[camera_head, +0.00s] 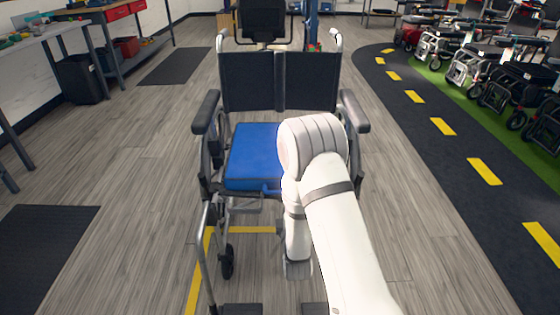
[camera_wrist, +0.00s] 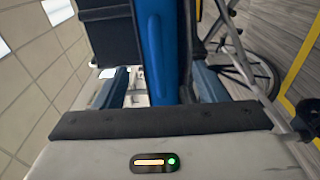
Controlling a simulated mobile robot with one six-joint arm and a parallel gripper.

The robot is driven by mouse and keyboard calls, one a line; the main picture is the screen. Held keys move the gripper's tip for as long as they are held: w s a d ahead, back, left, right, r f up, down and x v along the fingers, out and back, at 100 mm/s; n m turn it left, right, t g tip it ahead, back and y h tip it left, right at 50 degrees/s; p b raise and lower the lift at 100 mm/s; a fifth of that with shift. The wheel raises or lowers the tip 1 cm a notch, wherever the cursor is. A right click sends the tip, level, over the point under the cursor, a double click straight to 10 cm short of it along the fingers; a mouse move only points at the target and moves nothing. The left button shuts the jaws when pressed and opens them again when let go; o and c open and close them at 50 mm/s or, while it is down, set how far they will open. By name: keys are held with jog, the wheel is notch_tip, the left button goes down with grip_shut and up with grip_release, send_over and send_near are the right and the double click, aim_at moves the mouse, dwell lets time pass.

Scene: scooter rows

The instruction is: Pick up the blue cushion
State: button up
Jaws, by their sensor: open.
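The blue cushion (camera_head: 252,152) lies flat on the seat of a black wheelchair (camera_head: 250,82), its right part hidden behind my white arm. In the wrist view, which is turned sideways, the cushion (camera_wrist: 154,35) shows edge-on as an upright blue band with a lighter handle-like strip on its front. My gripper (camera_wrist: 160,82) is open, with one blue-grey finger on each side of the cushion's edge. I see gaps between the fingers and the cushion; whether the edge is inside the jaws is unclear. In the head view my arm mostly hides the gripper.
Armrests (camera_head: 205,112) flank the seat. Workbenches (camera_head: 40,35) and a dark bin (camera_head: 80,80) stand at the left. A row of scooters (camera_head: 500,75) stands at the right beyond a dark lane with yellow dashes.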

jog(key=w+a+b, duration=0.1)
jog(key=w+b, duration=0.1)
jog(key=w, duration=0.5)
jog(key=shift+w+a+r, duration=0.15)
jog(key=shift+w, duration=0.05)
jog(key=shift+c, duration=0.6)
grip_shut()
jog(key=shift+r, duration=0.15)
